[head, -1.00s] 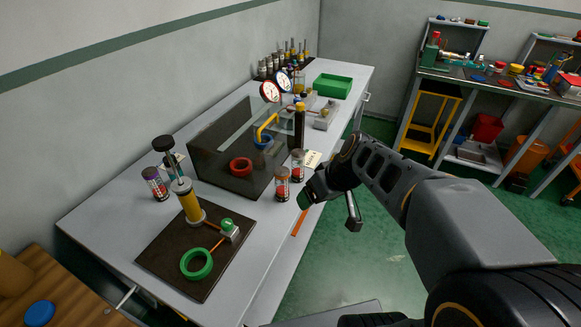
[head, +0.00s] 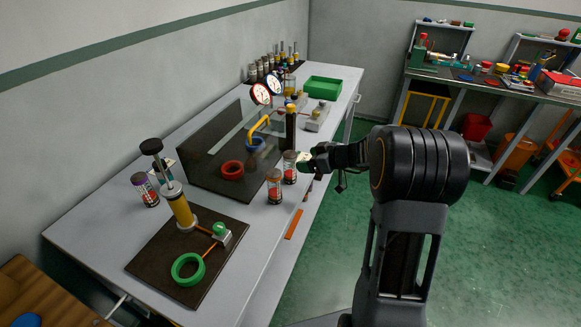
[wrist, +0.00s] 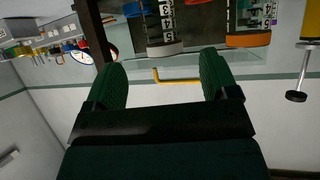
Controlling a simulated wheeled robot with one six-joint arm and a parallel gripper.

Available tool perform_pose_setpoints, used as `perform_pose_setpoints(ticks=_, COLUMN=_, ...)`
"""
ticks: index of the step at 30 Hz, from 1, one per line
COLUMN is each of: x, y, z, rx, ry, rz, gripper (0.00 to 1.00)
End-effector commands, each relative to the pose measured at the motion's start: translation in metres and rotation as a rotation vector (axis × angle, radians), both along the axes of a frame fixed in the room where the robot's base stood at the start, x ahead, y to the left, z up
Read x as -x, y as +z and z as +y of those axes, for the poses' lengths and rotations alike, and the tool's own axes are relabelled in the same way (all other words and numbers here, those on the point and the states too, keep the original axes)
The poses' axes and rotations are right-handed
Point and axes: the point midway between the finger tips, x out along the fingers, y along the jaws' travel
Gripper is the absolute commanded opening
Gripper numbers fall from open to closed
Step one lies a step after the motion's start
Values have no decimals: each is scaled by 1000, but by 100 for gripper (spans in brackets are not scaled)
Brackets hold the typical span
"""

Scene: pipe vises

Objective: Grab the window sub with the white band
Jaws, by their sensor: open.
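Three clear window subs stand on the grey bench. The one with a pale, whitish top band (head: 290,167) is at the bench's front edge; in the wrist view, seen upside down, this sub (wrist: 166,38) is beyond and roughly between my fingertips. A sub with an orange band (head: 275,187) stands close beside it and shows in the wrist view (wrist: 247,38) past the right finger. A sub with a purple band (head: 145,190) stands at the far left. My gripper (head: 305,160) is open and empty (wrist: 163,68), just right of the pale-banded sub.
A dark post with a yellow top (head: 291,128) stands just behind the subs. A smoky clear screen (head: 215,150) with a red ring (head: 232,170) is to the left. A hand pump (head: 180,208) stands on a dark board.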

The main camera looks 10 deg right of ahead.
Motion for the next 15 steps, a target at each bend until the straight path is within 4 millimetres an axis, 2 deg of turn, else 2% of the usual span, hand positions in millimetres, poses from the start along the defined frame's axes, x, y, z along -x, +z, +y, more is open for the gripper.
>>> perform_pose_setpoints(ticks=4, x=-13, y=-9, z=13, rx=-1, ry=2, rz=1, gripper=80)
perform_pose_setpoints(ticks=15, x=-30, y=-21, z=31, rx=-1, ry=3, rz=4, gripper=80)
